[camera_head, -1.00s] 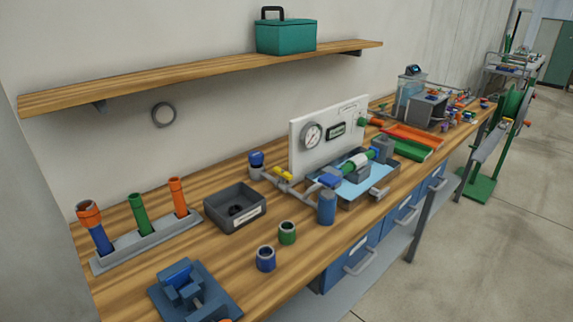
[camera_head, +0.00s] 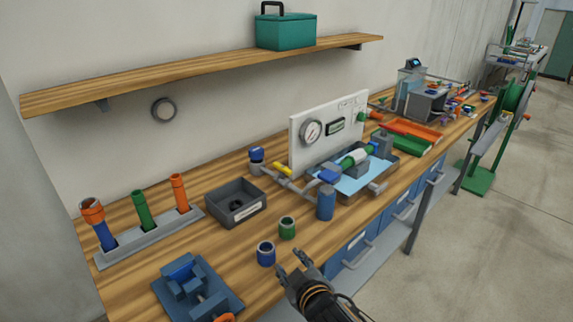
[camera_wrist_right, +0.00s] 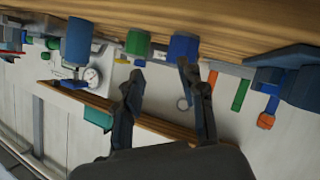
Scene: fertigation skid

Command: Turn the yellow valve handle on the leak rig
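The leak rig stands mid-bench, with a white panel (camera_head: 334,134), a round gauge (camera_head: 312,132) and grey pipework (camera_head: 295,184) in front of a shallow water tray (camera_head: 377,181). The yellow valve handle (camera_head: 282,169) lies along the pipe at the rig's left, beside a blue-capped fitting (camera_head: 256,155). My right gripper (camera_head: 290,264) is at the bench's front edge, open and empty, well short of the handle. In the right wrist view its two fingers (camera_wrist_right: 160,82) are apart, and the picture is upside down. My left gripper is not in view.
A blue cylinder (camera_head: 326,204), a green fitting (camera_head: 287,228) and a blue fitting (camera_head: 266,253) stand between my right gripper and the rig. A dark bin (camera_head: 236,202), a pipe rack (camera_head: 152,239) and a blue vise (camera_head: 195,289) are to the left.

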